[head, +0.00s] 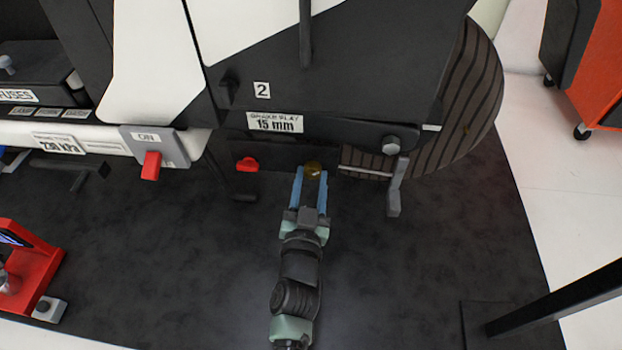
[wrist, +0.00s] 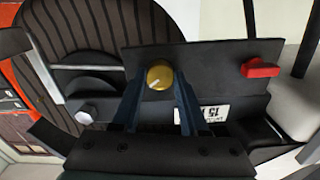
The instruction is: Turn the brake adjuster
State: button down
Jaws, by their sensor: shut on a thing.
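The brake adjuster is a round brass knob (wrist: 159,76) with a pale pointer mark, on a dark panel in the wrist view. It also shows in the head view (head: 313,169), partly hidden at my fingertips. My gripper (head: 311,172) has its two blue fingers on either side of the knob and is shut on it. In the wrist view the fingers (wrist: 159,88) reach up to the knob from below. A label reading "BRAKE PLAY 15 mm" (head: 275,122) sits above the knob and shows upside down in the wrist view (wrist: 203,113).
A red knob (head: 247,164) sits left of the adjuster on the same panel. A brake pedal or lever (head: 396,187) hangs to the right, near the striped wheel (head: 468,100). A red switch (head: 151,165) is further left. The dark floor mat (head: 180,260) is mostly clear around my arm.

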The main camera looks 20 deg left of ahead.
jog(key=m, duration=1.2)
jog(key=shift+m, duration=0.3)
jog(key=shift+a, duration=0.1)
dwell(0.3)
jog(key=shift+c, duration=2.1)
grip_release()
jog(key=shift+s, duration=0.1)
jog(key=v, duration=1.3)
